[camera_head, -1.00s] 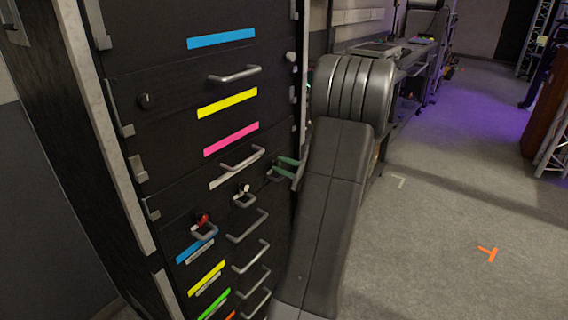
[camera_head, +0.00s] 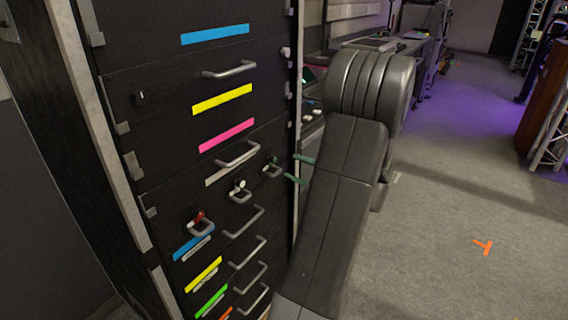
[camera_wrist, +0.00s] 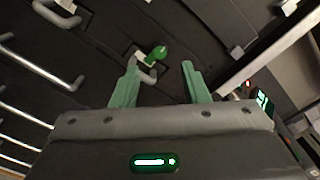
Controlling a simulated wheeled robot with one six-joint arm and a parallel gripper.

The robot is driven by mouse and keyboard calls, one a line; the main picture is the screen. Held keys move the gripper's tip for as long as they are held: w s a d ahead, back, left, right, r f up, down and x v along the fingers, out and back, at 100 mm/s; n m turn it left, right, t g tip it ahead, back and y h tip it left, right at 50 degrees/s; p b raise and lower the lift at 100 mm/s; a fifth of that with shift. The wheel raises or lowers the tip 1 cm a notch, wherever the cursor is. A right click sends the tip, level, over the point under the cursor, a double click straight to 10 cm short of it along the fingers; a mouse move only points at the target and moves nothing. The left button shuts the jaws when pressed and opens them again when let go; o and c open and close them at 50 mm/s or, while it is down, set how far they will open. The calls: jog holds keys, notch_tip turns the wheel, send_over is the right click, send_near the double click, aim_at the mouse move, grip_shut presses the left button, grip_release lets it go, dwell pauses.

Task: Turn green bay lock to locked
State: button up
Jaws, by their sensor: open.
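The green bay lock (camera_head: 271,163) is a small green knob on the dark cabinet front, to the right of a white lock (camera_head: 239,187) and a red lock (camera_head: 198,217). A grey bracket-like handle sits just below it. In the wrist view the green lock (camera_wrist: 158,52) shows ahead of the gap between my fingers. My gripper (camera_head: 299,170) has green fingers and is open and empty, a little to the right of the green lock. In the wrist view my gripper (camera_wrist: 160,78) has its fingers spread, with the left fingertip near the lock's grey handle. I cannot tell whether they touch.
The cabinet carries several grey pull handles (camera_head: 229,70) and coloured label strips (camera_head: 222,99). A work counter (camera_head: 385,47) stands behind my arm. Open floor with an orange mark (camera_head: 483,246) lies to the right.

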aim_at(275, 159)
jog(key=v, duration=0.7)
jog(key=shift+s+d, duration=0.2)
jog(key=shift+d, duration=0.1)
jog(key=shift+a, duration=0.1)
jog(key=x, duration=1.3)
jog(key=shift+w+a, duration=0.25)
jog(key=shift+f+b, duration=0.1)
jog(key=shift+b, duration=0.3)
jog(key=shift+n, duration=0.4)
